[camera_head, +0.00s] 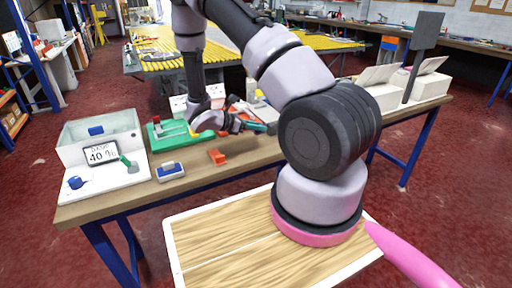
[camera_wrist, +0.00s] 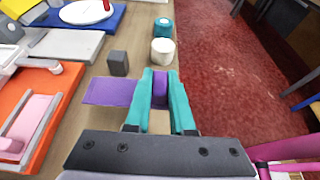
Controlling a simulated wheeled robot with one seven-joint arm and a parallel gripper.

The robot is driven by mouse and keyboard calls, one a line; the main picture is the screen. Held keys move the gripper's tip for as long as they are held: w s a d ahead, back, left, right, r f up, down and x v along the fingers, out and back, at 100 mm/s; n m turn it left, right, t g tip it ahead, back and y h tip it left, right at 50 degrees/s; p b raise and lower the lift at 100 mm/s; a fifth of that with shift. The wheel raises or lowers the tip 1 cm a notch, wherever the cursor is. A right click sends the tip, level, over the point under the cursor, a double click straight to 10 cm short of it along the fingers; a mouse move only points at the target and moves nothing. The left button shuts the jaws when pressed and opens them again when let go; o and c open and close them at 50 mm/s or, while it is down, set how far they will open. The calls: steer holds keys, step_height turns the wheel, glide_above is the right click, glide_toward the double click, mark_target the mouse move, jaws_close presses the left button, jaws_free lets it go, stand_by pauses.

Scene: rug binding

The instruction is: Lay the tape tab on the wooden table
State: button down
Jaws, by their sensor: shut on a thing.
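My gripper (camera_wrist: 160,82) has teal fingers and is closed on a purple piece, apparently the tape tab (camera_wrist: 159,90), which shows between them. A flat purple patch (camera_wrist: 108,91) shows just left of the fingers; I cannot tell whether it is part of the same piece, as a finger hides the join. The wooden table (camera_wrist: 92,64) lies under and around the gripper, which is close to the table's edge. Whether the purple piece touches the wood is unclear. In the head view, the table (camera_head: 235,170) shows and my gripper (camera_head: 258,128) is partly hidden by my arm.
A grey block (camera_wrist: 118,63) stands just beyond the purple patch. A white spool (camera_wrist: 163,51) and a teal spool (camera_wrist: 164,26) stand farther off. An orange tray (camera_wrist: 52,78) lies to the left. Red floor (camera_wrist: 225,80) drops away at the right.

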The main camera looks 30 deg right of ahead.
mark_target(258, 151)
step_height(258, 151, down, 8)
steer(key=shift+f, duration=0.15)
stand_by(0.3)
steer(key=c, duration=0.8)
jaws_free()
steer(key=shift+f, duration=0.1)
